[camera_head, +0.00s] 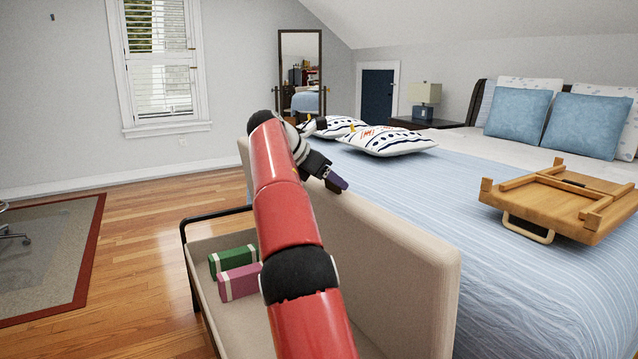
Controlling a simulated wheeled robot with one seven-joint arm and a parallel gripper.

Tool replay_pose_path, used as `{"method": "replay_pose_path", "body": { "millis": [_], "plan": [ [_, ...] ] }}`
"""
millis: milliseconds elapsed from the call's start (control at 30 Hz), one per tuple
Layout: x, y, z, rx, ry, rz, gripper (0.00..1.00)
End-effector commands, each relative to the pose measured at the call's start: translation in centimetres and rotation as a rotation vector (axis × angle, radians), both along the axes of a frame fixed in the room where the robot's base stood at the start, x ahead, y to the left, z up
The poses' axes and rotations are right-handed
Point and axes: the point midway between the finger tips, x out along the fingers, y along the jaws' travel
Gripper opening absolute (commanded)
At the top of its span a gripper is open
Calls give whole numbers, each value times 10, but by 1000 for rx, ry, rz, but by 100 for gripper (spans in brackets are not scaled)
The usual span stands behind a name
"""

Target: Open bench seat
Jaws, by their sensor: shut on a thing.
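The bench (202,249) stands at the foot of the bed, with a dark arm rail at its left end. Its beige padded seat (405,265) is swung up and stands nearly upright on the bed side. The inside shows below it, holding a green box (232,260) and a pink box (239,283) with pale bands. My gripper (338,184) is at the top edge of the raised seat and shut on it. My red arm crosses in front and hides part of the seat and the inside; the exact finger contact is small and hard to see.
The bed (470,220) lies behind the seat, with white patterned pillows (388,141), blue pillows (518,114) and a wooden tray table (570,205) on it. A rug (45,270) lies at left. The wood floor (150,225) between rug and bench is clear.

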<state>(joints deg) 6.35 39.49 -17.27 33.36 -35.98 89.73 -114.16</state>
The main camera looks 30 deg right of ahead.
Motion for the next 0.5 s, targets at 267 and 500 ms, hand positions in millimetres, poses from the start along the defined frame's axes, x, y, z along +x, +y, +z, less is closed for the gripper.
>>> {"method": "replay_pose_path", "body": {
  "millis": [267,500],
  "plan": [
    [-1,-2,2,-5,-2,-3,17],
    [-1,-2,1,-3,-2,-1,79]
  ]
}}
